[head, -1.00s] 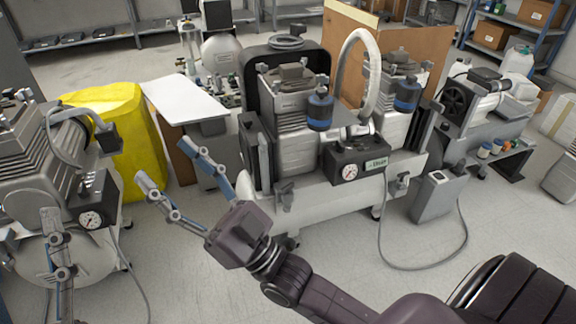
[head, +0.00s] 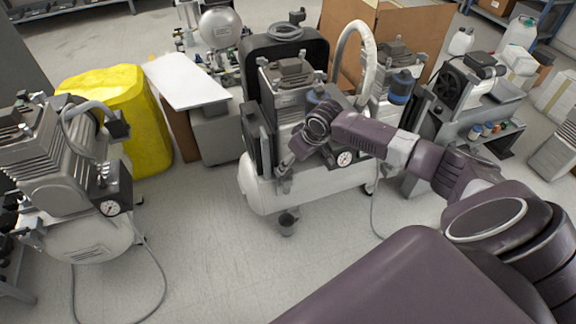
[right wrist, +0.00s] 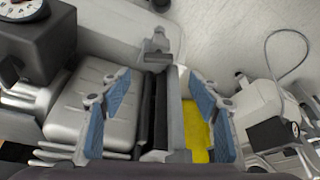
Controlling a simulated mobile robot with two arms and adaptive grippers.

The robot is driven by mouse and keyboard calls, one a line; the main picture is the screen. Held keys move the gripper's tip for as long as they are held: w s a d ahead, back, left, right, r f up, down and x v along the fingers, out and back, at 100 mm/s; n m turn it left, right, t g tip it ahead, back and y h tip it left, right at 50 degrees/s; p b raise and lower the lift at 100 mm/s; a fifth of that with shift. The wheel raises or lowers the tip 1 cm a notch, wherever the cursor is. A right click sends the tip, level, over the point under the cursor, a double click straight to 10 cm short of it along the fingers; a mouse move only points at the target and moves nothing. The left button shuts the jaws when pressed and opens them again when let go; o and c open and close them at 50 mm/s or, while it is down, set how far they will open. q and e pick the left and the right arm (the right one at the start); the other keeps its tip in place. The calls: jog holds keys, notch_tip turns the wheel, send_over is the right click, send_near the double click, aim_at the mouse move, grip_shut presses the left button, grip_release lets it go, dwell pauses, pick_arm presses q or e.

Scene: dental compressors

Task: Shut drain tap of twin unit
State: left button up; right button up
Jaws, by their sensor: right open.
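The twin unit is a white tank (head: 262,190) bearing two motor-pump heads, with a gauge box on its front. A grey fitting that looks like its drain tap (head: 284,180) sits at the tank's left front. It also shows as a grey lever-like part in the right wrist view (right wrist: 155,45), ahead of the fingers. My right gripper (right wrist: 157,92) is open, its blue-padded fingers apart with nothing held. In the head view it is at the tank's left front, partly hidden by its own wrist. Contact with the tap cannot be told. My left gripper is out of view.
A hose runs along the floor right of the cup. Open floor lies between the units.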

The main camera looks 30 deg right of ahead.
aim_at(287, 173)
jog(key=b+x, duration=0.1)
jog(key=x, duration=0.2)
jog(key=shift+s+d+f, duration=0.1)
jog(key=shift+d+f, duration=0.05)
jog(key=shift+f, duration=0.1)
jog(key=b+x, duration=0.1)
jog(key=x, duration=0.2)
jog(key=shift+f+b, duration=0.3)
jog(key=shift+b, duration=0.05)
jog(key=shift+w+f, duration=0.35)
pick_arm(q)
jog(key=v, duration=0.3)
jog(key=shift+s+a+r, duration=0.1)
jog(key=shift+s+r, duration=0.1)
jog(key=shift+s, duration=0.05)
pick_arm(e)
jog(key=shift+c, duration=0.3)
